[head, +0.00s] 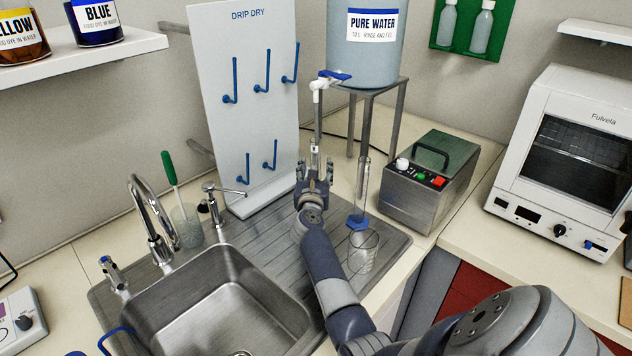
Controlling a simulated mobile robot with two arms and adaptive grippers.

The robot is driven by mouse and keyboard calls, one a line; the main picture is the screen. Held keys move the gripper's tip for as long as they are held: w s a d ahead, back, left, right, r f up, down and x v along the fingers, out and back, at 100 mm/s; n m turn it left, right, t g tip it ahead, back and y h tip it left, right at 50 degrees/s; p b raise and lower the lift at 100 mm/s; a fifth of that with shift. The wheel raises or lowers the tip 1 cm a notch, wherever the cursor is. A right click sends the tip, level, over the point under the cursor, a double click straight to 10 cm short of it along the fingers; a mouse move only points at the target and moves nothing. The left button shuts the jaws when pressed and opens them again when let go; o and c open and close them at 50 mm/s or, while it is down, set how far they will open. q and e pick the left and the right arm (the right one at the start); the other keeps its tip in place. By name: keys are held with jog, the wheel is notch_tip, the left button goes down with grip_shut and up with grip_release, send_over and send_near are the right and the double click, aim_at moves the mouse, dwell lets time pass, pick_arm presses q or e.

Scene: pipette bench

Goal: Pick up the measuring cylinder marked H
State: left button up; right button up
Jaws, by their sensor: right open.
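A clear, narrow measuring cylinder with a blue foot (358,221) stands upright on the drainboard, to the right of my right gripper. No letter is readable on it. My right gripper (315,172) is open, its fingers pointing toward the back of the drainboard below the water tap. A slim upright piece with a pale label (315,150) shows at the fingertips. I cannot tell whether it is between or behind the fingers, and its mark is too small to read. My left gripper is not in view.
A glass beaker (362,250) stands close to my right forearm. The pure water tank (365,60) with its tap (322,84) is behind the gripper. The drip-dry board (213,95) is left, the steel box (432,180) right, the sink (215,310) front left.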

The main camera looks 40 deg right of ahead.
jog(key=shift+w+d, duration=0.45)
jog(key=shift+c, duration=0.6)
grip_shut()
